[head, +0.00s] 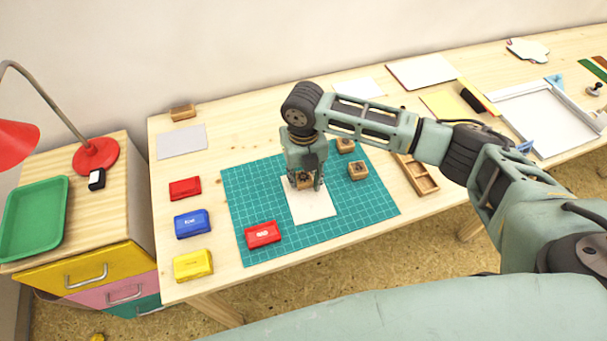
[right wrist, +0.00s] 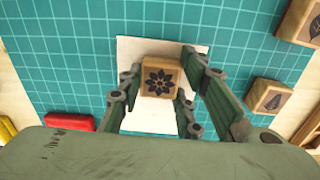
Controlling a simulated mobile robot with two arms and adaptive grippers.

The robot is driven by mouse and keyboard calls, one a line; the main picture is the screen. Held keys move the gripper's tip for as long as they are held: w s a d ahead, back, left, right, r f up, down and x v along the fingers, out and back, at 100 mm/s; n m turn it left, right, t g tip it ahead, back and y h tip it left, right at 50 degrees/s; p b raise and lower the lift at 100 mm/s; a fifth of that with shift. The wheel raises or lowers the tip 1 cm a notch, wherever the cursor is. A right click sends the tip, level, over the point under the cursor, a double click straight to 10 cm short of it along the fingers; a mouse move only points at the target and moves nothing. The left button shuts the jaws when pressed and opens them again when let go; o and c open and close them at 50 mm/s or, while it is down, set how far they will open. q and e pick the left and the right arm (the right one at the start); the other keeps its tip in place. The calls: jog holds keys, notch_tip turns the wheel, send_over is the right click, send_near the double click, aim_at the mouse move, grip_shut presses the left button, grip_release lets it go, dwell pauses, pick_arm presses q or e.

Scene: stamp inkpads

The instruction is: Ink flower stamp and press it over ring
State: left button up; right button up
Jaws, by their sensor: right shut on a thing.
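My right gripper (head: 304,184) points down over the white paper (head: 318,211) on the green cutting mat. It is shut on the wooden flower stamp (head: 305,179). In the right wrist view the stamp (right wrist: 160,77) sits between the fingers, its top with a dark flower facing the camera. I cannot tell whether its underside touches the paper. No ring shows on the visible paper; the stamp and gripper cover its far part. A red inkpad (head: 262,235) lies on the mat, left of the paper. My left gripper is not in view.
Two other wooden stamps (head: 357,170) (head: 345,146) stand on the cutting mat (head: 245,200), right of the gripper. Red (head: 185,188), blue (head: 192,223) and yellow (head: 193,265) inkpads line the table's left side. A wooden compartment tray (head: 420,178) lies right of the mat. The mat's front right is clear.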

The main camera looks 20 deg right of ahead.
jog(key=shift+s+f+p, duration=0.15)
jog(key=shift+f+p, duration=0.05)
jog(key=shift+p, duration=0.1)
dwell(1.2)
jog(key=shift+r, duration=0.1)
jog(key=shift+r+p, duration=0.2)
jog(key=shift+p, duration=0.25)
jog(key=shift+r+p, duration=0.4)
notch_tip(320, 180, up, 6)
jog(key=p, duration=0.5)
jog(key=shift+f, duration=0.2)
dwell(0.8)
